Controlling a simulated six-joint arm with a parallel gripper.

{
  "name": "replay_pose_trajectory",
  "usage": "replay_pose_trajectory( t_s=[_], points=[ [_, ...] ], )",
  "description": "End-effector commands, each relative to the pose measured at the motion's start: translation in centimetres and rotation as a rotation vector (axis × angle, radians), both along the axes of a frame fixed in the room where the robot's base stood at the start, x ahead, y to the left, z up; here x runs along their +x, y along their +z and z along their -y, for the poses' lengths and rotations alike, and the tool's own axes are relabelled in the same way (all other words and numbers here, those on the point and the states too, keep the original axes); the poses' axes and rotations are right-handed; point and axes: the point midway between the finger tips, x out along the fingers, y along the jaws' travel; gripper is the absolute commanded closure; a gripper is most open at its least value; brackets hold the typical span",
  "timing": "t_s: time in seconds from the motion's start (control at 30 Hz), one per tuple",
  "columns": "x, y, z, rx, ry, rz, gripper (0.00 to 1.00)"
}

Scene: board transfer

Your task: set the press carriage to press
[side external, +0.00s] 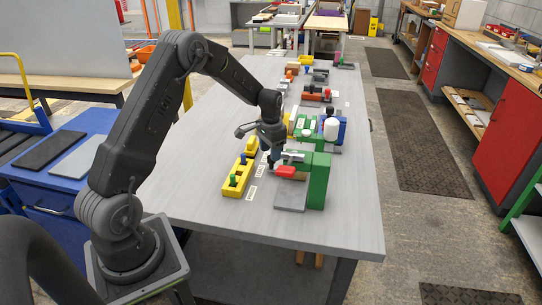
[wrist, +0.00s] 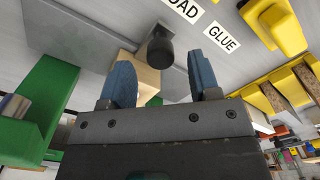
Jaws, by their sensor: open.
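The green press (side external: 318,182) stands on the table with a red handle (side external: 287,171) on its left side and a flat grey plate (side external: 290,196) at its foot. My gripper (side external: 271,166) is just left of and behind the red handle, low over the table. In the wrist view its two blue fingertips (wrist: 163,82) are apart. A black round knob (wrist: 160,52) shows beyond the gap between them, with a pale wooden block (wrist: 143,78) behind it. I cannot tell whether the knob belongs to the carriage. White labels read GLUE (wrist: 221,36) and, partly cut, OAD (wrist: 184,9).
A green fixture (side external: 306,133) and a white bottle (side external: 331,128) stand behind the press. More fixtures line the table's far end. The table's front (side external: 270,230) is clear.

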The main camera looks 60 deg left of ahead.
Motion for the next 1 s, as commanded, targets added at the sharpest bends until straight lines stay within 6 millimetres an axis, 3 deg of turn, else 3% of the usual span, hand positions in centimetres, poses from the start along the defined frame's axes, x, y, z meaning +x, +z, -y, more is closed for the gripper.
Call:
replay_pose_trajectory(
  t_s=[0.2,0.53,1.0],
  points=[
    [0.0,-2.0,0.0,0.000,0.000,-0.001,0.44],
    [0.0,-2.3,0.0,0.000,0.000,0.001,0.44],
    [0.0,-2.3,0.0,0.000,0.000,0.001,0.89]
  ],
)
